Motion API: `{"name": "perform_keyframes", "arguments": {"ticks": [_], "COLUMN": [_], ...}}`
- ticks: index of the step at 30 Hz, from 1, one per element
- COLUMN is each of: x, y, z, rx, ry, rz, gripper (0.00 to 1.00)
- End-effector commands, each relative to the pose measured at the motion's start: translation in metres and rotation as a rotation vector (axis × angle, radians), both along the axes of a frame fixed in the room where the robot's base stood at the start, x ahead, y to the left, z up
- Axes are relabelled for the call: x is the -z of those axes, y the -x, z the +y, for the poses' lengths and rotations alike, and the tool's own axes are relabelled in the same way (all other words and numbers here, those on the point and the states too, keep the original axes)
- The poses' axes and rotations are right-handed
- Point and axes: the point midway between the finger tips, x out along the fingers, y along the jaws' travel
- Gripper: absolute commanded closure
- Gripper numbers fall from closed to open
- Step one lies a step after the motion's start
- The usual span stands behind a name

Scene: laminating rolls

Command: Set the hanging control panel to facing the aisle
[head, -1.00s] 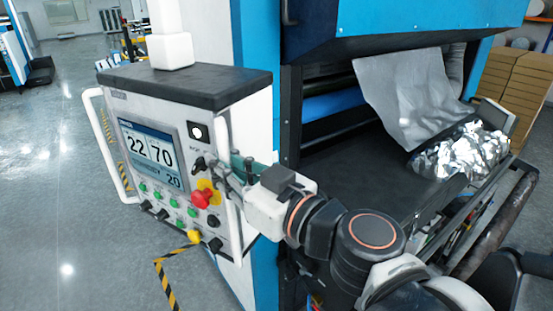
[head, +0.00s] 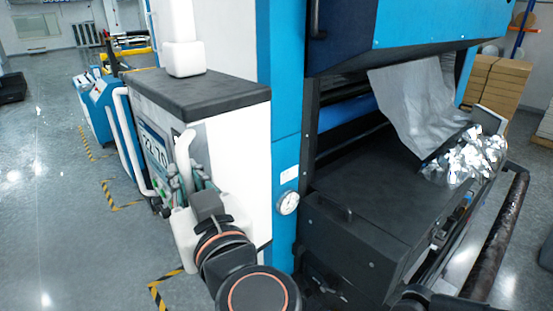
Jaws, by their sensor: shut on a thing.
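The control panel (head: 240,145) hangs from a white post (head: 183,40) at left centre in the head view. It is a white box with a dark top, and its side now faces me. Its screen (head: 154,148) shows at a steep slant, facing left toward the open floor. A white handle (head: 128,145) stands along the far edge of the face, and another handle (head: 183,150) is at the near edge. My gripper (head: 186,182) is shut on the near handle. My gripper and wrist hide most of the buttons and the lower face.
The blue and white laminating machine (head: 288,110) stands right behind the panel, with a gauge (head: 288,202) on its side. Grey aisle floor (head: 50,200) with yellow-black tape (head: 120,207) lies open at left. A blue cart (head: 98,105) stands beyond the panel.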

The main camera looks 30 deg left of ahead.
Motion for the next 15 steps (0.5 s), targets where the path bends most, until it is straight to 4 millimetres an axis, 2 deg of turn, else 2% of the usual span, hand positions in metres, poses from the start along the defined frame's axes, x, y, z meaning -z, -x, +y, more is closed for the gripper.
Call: {"name": "perform_keyframes", "arguments": {"ticks": [11, 12, 14, 15], "x": [0.0005, 0.0005, 0.0004, 0.0004], "y": [0.0006, 0.0005, 0.0004, 0.0003], "z": [-0.0002, -0.0003, -0.0003, -0.0003], "rx": [0.001, 0.001, 0.001, 0.001], "ry": [-0.001, -0.001, -0.001, -0.001], "rz": [0.001, 0.001, 0.001, 0.001], "gripper": [1.0, 0.78, 0.66, 0.66]}}
